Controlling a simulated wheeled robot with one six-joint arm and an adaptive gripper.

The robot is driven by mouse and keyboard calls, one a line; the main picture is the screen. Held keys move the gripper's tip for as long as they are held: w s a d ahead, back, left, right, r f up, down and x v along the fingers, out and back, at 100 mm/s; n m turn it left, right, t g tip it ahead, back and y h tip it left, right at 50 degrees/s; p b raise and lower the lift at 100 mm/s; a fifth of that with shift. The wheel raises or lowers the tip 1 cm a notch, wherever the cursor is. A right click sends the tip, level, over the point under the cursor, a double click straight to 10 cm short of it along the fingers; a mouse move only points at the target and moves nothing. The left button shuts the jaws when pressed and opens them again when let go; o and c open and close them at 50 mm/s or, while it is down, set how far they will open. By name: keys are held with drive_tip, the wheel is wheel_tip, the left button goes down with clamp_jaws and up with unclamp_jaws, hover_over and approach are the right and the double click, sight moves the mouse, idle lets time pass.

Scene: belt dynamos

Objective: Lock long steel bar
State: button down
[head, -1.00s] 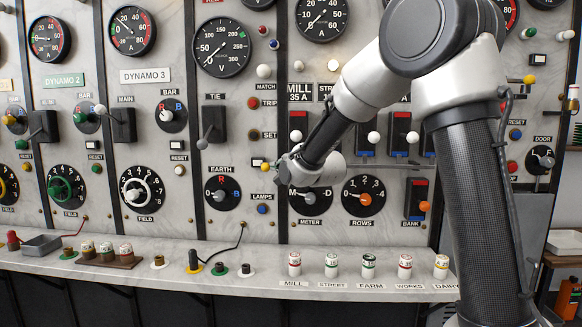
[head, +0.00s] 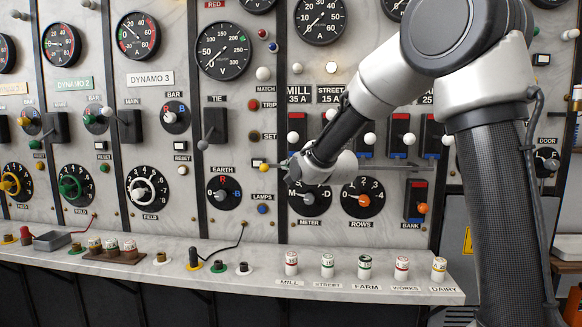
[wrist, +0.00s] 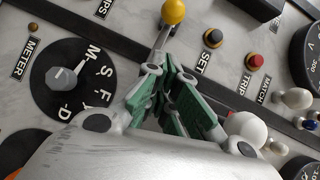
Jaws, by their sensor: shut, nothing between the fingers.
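The long steel bar (head: 388,166) runs level across the panel, below the row of feeder switches. My forearm and gripper hide part of its left half. A yellow ball (head: 264,166) sits at the bar's left end; in the wrist view the yellow ball (wrist: 174,11) stands on a thin metal stem just beyond my fingertips. My gripper (head: 290,165) is at the bar's left part, right of the yellow ball. In the wrist view its green-padded fingers (wrist: 168,80) are shut and empty. Whether they touch the stem I cannot tell.
White switch knobs (head: 369,139) stick out above the bar; one white ball (wrist: 248,128) is close beside my fingers. The METER dial (head: 310,198) and ROWS dial (head: 362,198) lie just below. A ledge (head: 330,291) with several fuses runs along the bottom.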

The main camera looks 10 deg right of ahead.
drive_tip(key=v, duration=0.9)
